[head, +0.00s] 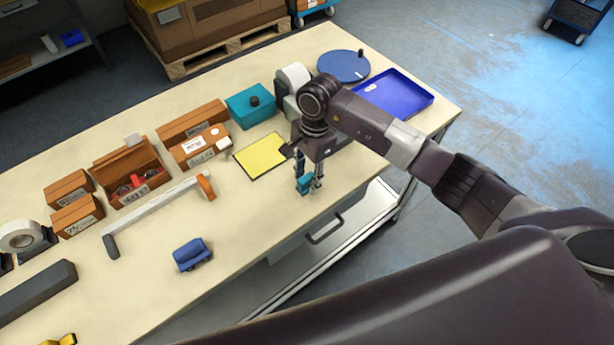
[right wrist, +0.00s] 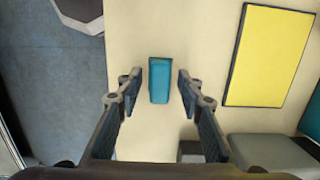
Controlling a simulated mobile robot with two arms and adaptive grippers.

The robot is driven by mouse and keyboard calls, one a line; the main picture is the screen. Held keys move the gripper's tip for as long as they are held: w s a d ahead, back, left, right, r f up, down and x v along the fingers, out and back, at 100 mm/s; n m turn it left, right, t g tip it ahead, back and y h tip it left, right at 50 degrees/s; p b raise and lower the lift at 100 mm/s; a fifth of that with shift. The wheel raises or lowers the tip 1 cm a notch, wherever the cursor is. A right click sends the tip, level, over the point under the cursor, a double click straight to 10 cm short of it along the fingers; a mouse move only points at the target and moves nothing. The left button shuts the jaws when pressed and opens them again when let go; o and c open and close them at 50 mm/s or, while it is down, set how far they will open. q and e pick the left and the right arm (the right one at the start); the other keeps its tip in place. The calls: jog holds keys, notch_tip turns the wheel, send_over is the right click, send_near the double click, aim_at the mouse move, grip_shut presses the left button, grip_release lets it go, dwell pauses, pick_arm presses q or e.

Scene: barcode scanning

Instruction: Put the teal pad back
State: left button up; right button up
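The teal pad (head: 304,184) is a small block near the front edge of the table, beneath my right gripper. In the right wrist view, the teal pad (right wrist: 159,80) lies between the two fingertips, with a gap on each side. My right gripper (head: 309,182) points down at it and is open; its spread fingers also show in the right wrist view (right wrist: 158,82). The fingers partly cover the pad in the head view. I cannot tell how high the fingertips are above the table. My left gripper is not in view.
A yellow mat (head: 262,157) with a dark border lies just left of the gripper. Behind are a teal box (head: 251,106) with a black knob, a blue turntable (head: 343,66) and a blue tray (head: 415,102). A blue item (head: 192,254) lies front left. Orange boxes stand along the back left.

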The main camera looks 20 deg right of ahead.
aim_at(311, 175)
jog(key=shift+r, duration=0.15)
jog(key=shift+w+r, duration=0.1)
jog(key=shift+r, duration=0.1)
notch_tip(311, 175, up, 12)
jog(key=d+b, duration=0.1)
jog(key=b, duration=0.3)
jog(key=shift+w+d+f, duration=0.15)
jog(key=shift+w+f, duration=0.05)
